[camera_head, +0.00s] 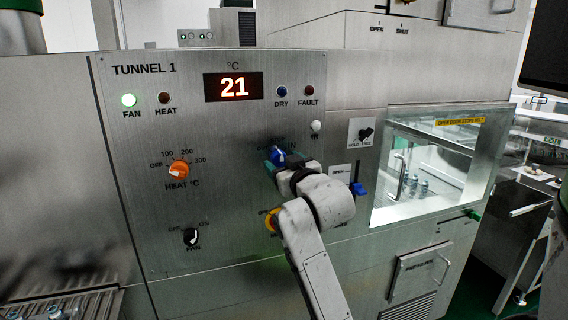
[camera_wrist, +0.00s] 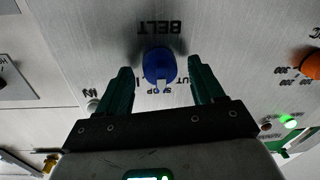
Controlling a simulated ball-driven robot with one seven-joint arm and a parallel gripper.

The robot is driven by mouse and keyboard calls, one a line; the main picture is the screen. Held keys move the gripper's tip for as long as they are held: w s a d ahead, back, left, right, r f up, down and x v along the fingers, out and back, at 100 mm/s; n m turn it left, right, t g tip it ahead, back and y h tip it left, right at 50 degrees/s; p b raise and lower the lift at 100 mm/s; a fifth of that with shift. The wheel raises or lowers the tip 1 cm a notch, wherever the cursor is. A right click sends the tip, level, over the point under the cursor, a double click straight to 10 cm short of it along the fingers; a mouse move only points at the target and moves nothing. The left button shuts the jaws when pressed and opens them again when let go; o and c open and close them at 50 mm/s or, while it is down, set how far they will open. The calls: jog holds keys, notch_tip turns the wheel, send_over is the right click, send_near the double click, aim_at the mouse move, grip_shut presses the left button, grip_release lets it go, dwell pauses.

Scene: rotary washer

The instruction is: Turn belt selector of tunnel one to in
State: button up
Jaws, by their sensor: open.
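The belt selector is a blue round knob (camera_wrist: 159,64) on the steel panel, seen upside down in the wrist view. Labels BELT, IN, STOP and OUT surround it. Its white pointer mark faces the STOP label. In the head view the blue knob (camera_head: 278,155) shows partly behind my gripper and wrist, with the IN label (camera_head: 291,142) just to its upper right. My gripper (camera_wrist: 161,72) is open, with one green finger on each side of the knob. Gaps show between the fingers and the knob. In the head view my gripper (camera_head: 280,162) is at the panel.
The TUNNEL 1 panel also has an orange heat knob (camera_head: 179,170) and a black fan knob (camera_head: 191,237) to the left.

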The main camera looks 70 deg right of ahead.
jog(key=c, duration=1.1)
jog(key=shift+o, duration=0.2)
